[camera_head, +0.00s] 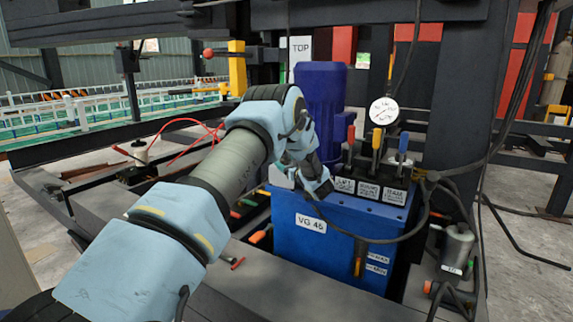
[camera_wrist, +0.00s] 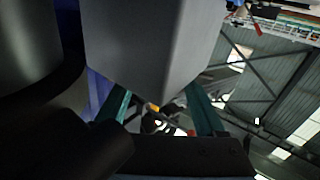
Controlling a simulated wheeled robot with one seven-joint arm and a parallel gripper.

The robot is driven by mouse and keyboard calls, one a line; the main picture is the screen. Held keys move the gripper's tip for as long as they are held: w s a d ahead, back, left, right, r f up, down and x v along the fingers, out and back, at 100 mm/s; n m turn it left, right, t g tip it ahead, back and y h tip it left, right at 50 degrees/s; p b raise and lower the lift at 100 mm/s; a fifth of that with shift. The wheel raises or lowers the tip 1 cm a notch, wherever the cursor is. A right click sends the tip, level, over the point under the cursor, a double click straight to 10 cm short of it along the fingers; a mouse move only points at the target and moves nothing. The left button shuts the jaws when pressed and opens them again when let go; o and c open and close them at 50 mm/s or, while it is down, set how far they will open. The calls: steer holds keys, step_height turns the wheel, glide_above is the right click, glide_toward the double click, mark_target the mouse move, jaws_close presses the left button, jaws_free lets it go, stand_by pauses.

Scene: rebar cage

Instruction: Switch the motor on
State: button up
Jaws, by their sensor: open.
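The motor (camera_head: 321,95) is a tall blue ribbed cylinder standing on a blue tank (camera_head: 330,236) marked "VG 46" in the head view. My arm reaches across from the lower left, and its wrist is in front of the motor's lower part. In the wrist view my gripper (camera_wrist: 160,112) shows as two teal fingers set apart, open, with nothing clearly held between them. A large grey box-like surface (camera_wrist: 150,45) fills the upper middle of the wrist view, very close to the fingers. I see no motor switch that I can make out clearly.
A valve block with red, orange and blue levers (camera_head: 376,150) and a round gauge (camera_head: 384,111) stand right of the motor. A dark post (camera_head: 452,90) and loose hoses are further right. A yellow post (camera_head: 237,68) stands at the left.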

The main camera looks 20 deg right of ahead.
jaws_close()
stand_by(0.6)
